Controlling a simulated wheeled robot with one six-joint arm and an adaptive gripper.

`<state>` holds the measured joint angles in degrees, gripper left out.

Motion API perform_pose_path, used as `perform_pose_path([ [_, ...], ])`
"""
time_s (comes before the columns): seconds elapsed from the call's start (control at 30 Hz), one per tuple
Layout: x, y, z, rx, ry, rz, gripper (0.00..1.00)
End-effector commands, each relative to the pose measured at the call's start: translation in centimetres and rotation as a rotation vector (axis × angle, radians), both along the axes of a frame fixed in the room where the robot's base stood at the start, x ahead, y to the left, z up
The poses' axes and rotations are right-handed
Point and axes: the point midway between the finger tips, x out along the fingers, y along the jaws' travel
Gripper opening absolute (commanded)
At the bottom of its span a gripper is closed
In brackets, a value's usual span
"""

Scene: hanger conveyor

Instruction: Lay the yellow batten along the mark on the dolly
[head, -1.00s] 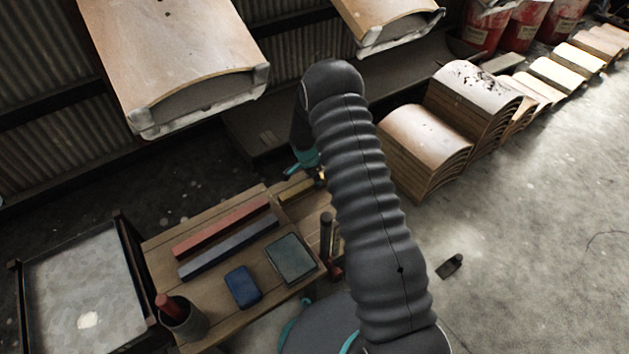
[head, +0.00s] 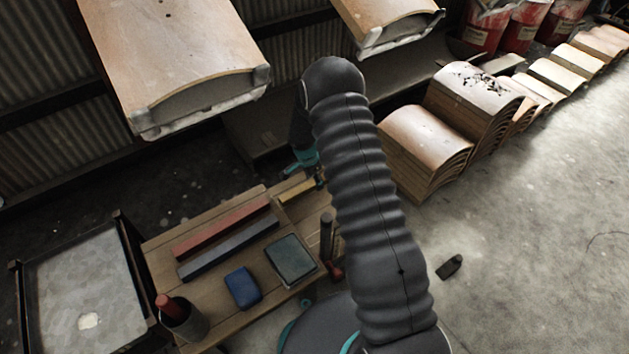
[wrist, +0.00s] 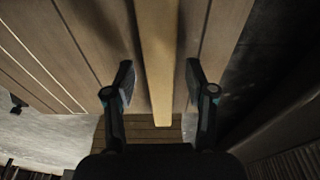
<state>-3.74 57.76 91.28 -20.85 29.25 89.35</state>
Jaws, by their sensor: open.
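The yellow batten (head: 294,192) lies on the wooden bench top, partly hidden behind my arm in the head view. In the wrist view the yellow batten (wrist: 157,50) runs lengthwise between the fingers of my gripper (wrist: 159,76). My gripper is open, with one finger on each side of the batten and a gap showing on both sides. In the head view my gripper (head: 307,165) is at the bench's far right corner, mostly hidden by the arm. A dark-framed, grey-topped platform (head: 60,270), possibly the dolly, stands left of the bench; a pale patch shows on it, but I cannot make out a line.
On the bench (head: 160,253) lie a red batten (head: 222,228), a blue-grey batten (head: 228,248), a blue box (head: 243,287) and a grey-green box (head: 291,260). A cup (head: 185,322) stands at its front. Curved panels (head: 165,60) hang above; stacked panels (head: 425,145) stand right.

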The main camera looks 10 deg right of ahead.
Motion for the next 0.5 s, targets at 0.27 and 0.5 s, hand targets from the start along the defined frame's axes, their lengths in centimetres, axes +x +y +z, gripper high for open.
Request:
perform_pose_path([
  [0.27, -0.3, 1.0, 5.6, 0.001, -0.004, 0.001, 0.56],
  [0.5, -0.6, 1.6, 9.3, -0.001, -0.001, 0.001, 0.56],
])
